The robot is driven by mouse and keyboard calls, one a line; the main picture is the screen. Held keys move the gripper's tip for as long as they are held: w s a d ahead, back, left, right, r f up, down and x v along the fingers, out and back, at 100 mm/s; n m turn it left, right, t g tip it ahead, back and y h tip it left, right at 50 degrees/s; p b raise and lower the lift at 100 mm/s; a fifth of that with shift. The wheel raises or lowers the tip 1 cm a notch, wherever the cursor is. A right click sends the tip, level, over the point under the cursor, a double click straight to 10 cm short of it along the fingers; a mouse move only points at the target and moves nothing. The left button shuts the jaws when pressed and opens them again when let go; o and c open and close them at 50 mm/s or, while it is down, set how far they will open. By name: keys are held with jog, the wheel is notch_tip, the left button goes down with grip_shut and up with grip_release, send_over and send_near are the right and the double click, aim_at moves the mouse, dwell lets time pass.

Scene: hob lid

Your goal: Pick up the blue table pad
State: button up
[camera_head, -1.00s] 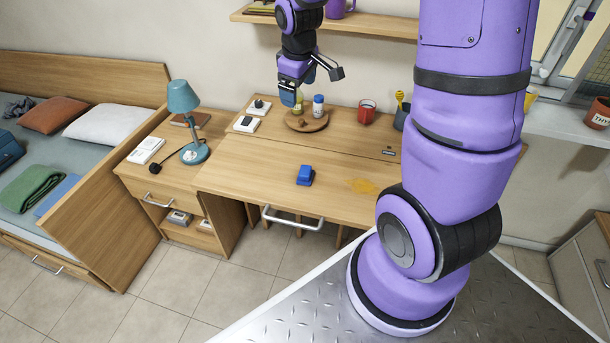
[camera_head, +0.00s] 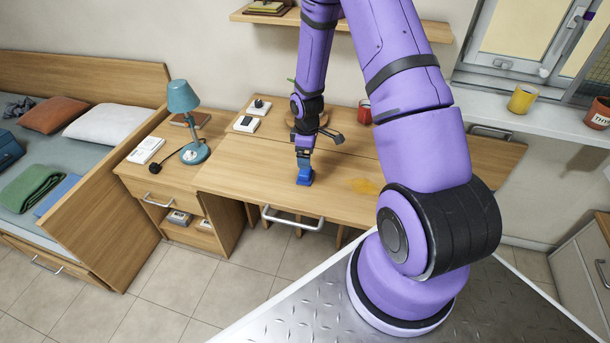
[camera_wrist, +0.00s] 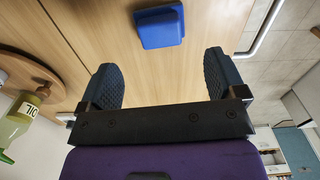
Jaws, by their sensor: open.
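The blue table pad (camera_head: 304,178) lies on the desk top near its front edge; its upper part is partly hidden by my gripper in the head view. In the wrist view the blue pad (camera_wrist: 160,27) is a rounded block on the wood, ahead of the fingertips and roughly centred between them. My gripper (camera_head: 303,165) points down just above the pad in the head view. In the wrist view my gripper (camera_wrist: 160,72) has its two dark fingers wide apart, with nothing between them.
A yellow stain (camera_head: 364,186) lies on the desk right of the pad. A round wooden board (camera_wrist: 30,70) with an oil bottle (camera_wrist: 22,122) shows in the wrist view. A red mug (camera_head: 364,112) stands behind the arm. The desk (camera_head: 240,175) left of the pad is clear.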

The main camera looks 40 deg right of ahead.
aim_at(305, 171)
jog(key=shift+w+a+f, duration=0.1)
jog(key=shift+f, duration=1.95)
jog(key=shift+w+a+f, duration=0.1)
jog(key=shift+f, duration=1.95)
jog(key=c, duration=1)
